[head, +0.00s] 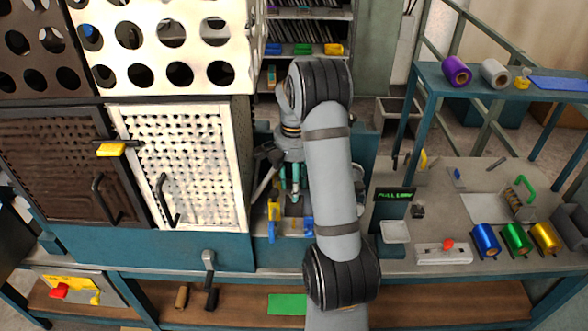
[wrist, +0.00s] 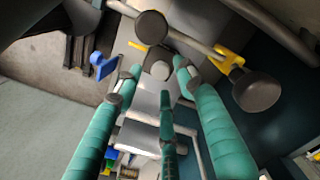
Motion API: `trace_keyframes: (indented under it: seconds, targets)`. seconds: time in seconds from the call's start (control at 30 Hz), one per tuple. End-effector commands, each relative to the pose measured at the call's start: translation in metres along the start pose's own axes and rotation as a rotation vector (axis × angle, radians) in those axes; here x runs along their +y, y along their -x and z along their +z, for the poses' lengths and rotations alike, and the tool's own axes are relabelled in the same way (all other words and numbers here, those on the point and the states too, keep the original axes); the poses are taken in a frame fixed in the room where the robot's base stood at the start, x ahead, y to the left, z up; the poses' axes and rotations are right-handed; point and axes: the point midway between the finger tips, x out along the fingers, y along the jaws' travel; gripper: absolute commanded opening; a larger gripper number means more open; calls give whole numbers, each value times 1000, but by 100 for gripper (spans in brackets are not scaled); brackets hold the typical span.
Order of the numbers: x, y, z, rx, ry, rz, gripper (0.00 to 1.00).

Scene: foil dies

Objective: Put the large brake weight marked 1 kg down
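My gripper (head: 290,183) reaches down into the gap between the perforated cabinet and the bench on the right. In the wrist view its teal fingers (wrist: 160,82) stand apart, with space between their tips. A small grey round knob-like piece (wrist: 160,70) shows between and beyond the tips; I see no clear contact with it. Two dark grey rounded heads, one at the top (wrist: 150,27) and a larger one at the right (wrist: 255,91), lie beyond the fingers. No 1 kg marking is readable, so I cannot tell which piece, if any, is the large brake weight.
Yellow (head: 274,209) and blue (head: 307,226) parts flank the gripper closely. The perforated cabinet (head: 242,170) walls it on the left. A unit with a green display (head: 394,194) stands to the right. Blue, green and gold foil rolls (head: 515,238) lie farther right.

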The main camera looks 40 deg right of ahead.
Motion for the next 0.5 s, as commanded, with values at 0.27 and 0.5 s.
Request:
trace_keyframes:
  seconds: [0.27,0.5]
  targets:
    - [0,59,-1,3,-1,-2,39]
    - [0,82,0,1,0,-1,32]
